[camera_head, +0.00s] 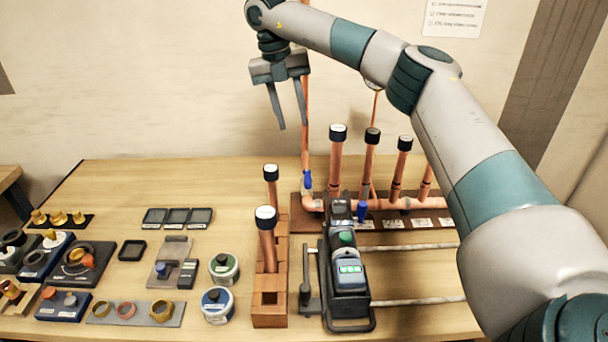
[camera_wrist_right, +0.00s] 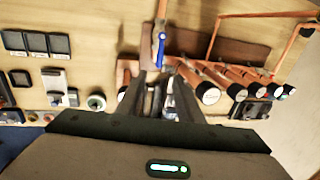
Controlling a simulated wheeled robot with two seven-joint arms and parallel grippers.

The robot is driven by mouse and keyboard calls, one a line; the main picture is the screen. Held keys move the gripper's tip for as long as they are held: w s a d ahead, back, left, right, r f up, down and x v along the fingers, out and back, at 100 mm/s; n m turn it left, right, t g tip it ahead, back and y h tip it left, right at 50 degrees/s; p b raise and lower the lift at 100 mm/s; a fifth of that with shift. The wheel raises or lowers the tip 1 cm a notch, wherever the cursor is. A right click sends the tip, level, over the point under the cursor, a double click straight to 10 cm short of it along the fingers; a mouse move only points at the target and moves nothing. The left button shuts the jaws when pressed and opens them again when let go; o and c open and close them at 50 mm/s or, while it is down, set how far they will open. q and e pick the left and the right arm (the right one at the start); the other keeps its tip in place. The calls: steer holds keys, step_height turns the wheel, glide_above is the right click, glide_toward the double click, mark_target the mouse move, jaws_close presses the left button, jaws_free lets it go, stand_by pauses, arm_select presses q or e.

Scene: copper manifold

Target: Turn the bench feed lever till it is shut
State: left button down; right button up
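A small blue lever (camera_head: 307,180) sits on the upright copper feed pipe (camera_head: 305,150) at the left end of the manifold. It points roughly along the pipe; it also shows in the right wrist view (camera_wrist_right: 161,48), just beyond my fingertips. A second blue handle (camera_head: 362,211) is lower on the manifold, farther right. Which one is named the bench feed lever I cannot read. My right gripper (camera_head: 292,122) is open and empty, above and slightly left of the lever, apart from it. Its fingers also show in the wrist view (camera_wrist_right: 162,85). My left gripper is not in view.
Several black-capped copper stubs (camera_head: 338,160) stand right of the lever. A black and green tool (camera_head: 348,275) and a copper-brown block (camera_head: 270,310) stand in front. Fittings, trays and tins (camera_head: 217,305) cover the left of the bench. The back left of the bench is clear.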

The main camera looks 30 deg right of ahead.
steer(key=p, duration=0.6)
glide_toward(307, 178)
steer(key=f, duration=0.4)
steer(key=d+f, duration=0.1)
steer(key=f, duration=0.2)
steer(key=shift+s+d, duration=0.15)
steer(key=shift+s, duration=0.25)
steer(key=shift+f, duration=0.55)
steer(key=shift+c, duration=0.6)
jaws_close()
